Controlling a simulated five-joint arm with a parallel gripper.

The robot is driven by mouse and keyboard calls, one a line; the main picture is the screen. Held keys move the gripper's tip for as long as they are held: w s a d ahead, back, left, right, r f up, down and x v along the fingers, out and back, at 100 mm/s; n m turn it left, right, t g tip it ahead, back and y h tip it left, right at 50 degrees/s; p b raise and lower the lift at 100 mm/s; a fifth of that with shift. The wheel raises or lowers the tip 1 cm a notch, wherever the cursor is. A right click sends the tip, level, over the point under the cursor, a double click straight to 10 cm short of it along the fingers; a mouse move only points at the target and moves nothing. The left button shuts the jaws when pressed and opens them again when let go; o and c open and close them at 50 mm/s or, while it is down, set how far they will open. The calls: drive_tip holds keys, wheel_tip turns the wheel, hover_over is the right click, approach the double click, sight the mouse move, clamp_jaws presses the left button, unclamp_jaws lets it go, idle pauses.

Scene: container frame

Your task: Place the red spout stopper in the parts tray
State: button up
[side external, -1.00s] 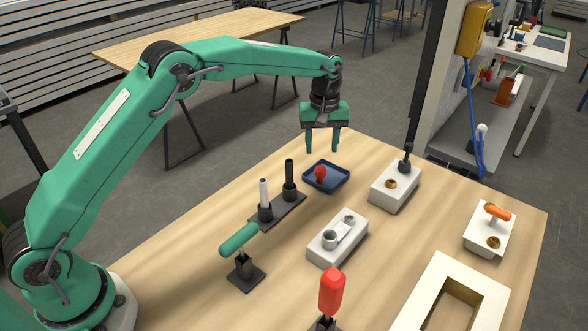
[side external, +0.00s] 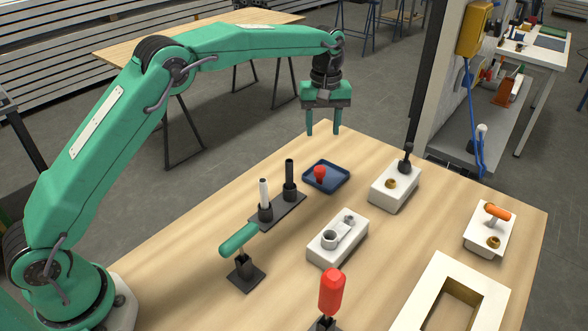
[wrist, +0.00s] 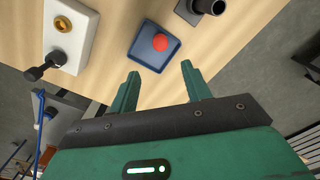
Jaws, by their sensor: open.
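The red spout stopper (side external: 319,172) sits inside the blue parts tray (side external: 341,184) near the far edge of the wooden table. In the wrist view the stopper (wrist: 160,42) shows as a round red top within the tray (wrist: 172,57). My gripper (side external: 323,132) is open and empty. It hangs above the far side of the tray, with its fingers pointing down and clear of the stopper. In the wrist view the two fingers of my gripper (wrist: 158,80) are spread apart below the tray in the picture, with nothing between them.
A dark stand with a white and a black post (side external: 290,180) is left of the tray. A white block with a brass ring and black lever (side external: 394,192) is to its right. A grey-fitted white block (side external: 338,238) and a green-handled clamp (side external: 240,240) are nearer. Bare table lies between them.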

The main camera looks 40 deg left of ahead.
drive_tip(key=s+a+r+m+t, duration=0.1)
drive_tip(key=s+a+r+m, duration=0.15)
drive_tip(key=s+r, duration=0.55)
drive_tip(key=s+a+r+m+t, duration=0.2)
drive_tip(key=s+a+r, duration=0.3)
drive_tip(key=s, duration=0.4)
drive_tip(key=s+a+f+m+t, duration=0.1)
drive_tip(key=s+f+m, duration=0.1)
drive_tip(key=s, duration=0.8)
drive_tip(key=s+a+f+m+t, duration=0.1)
drive_tip(key=s+f+m, duration=0.1)
drive_tip(key=s, duration=0.8)
drive_tip(key=shift+s+f+t, duration=0.2)
drive_tip(key=shift+s+t, duration=0.1)
